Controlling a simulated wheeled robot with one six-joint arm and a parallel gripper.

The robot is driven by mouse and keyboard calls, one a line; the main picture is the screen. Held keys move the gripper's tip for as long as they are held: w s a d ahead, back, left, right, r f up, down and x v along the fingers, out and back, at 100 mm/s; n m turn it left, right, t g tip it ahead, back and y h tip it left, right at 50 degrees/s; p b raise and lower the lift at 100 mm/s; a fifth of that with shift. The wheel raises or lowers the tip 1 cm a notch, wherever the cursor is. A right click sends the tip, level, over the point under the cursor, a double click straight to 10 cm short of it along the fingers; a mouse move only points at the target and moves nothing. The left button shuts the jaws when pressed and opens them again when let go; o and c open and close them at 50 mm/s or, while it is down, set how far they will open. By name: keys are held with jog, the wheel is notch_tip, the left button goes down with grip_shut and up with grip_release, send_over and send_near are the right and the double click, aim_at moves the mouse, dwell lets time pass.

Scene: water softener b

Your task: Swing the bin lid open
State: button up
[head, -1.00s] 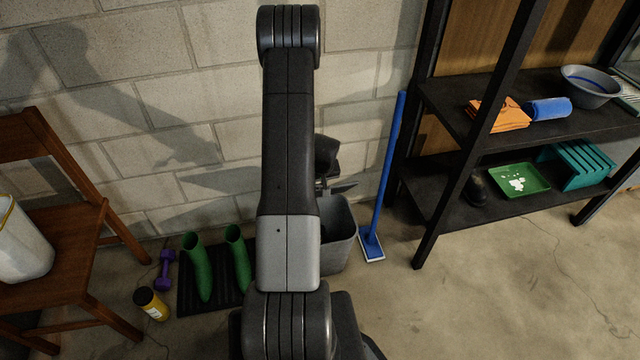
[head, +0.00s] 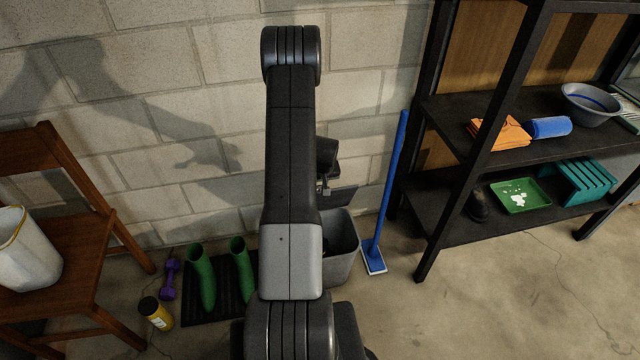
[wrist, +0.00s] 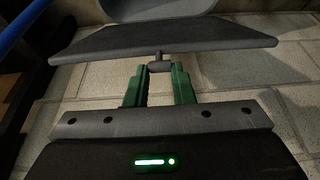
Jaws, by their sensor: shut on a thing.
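The grey bin (head: 340,262) stands on the floor by the block wall, partly hidden behind my arm in the head view. Its dark grey lid (head: 343,197) is raised and tilted above the bin's back, and the bin's mouth shows open. In the wrist view the lid (wrist: 165,42) spans the top as a flat panel with a small knob (wrist: 159,66) on its near edge. My gripper (wrist: 160,72) has its green fingers closed around this knob. In the head view the fingers are mostly hidden by the arm.
A blue mop (head: 388,190) leans just right of the bin, close to the lid. A black shelf (head: 450,215) stands further right. Green boots (head: 203,278) on a black mat, a purple dumbbell (head: 170,279) and a wooden chair (head: 85,260) are left. Floor at front right is clear.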

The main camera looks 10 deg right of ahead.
jog(key=w+r, duration=0.1)
jog(key=w, duration=0.6)
jog(key=shift+a+r, duration=0.15)
jog(key=shift+r, duration=0.15)
jog(key=shift+b, duration=0.3)
jog(key=w+b, duration=0.3)
jog(key=w, duration=0.4)
jog(key=shift+w, duration=0.25)
jog(key=w+b, duration=0.3)
jog(key=w, duration=0.3)
jog(key=shift+w+f, duration=0.3)
jog(key=shift+f, duration=0.15)
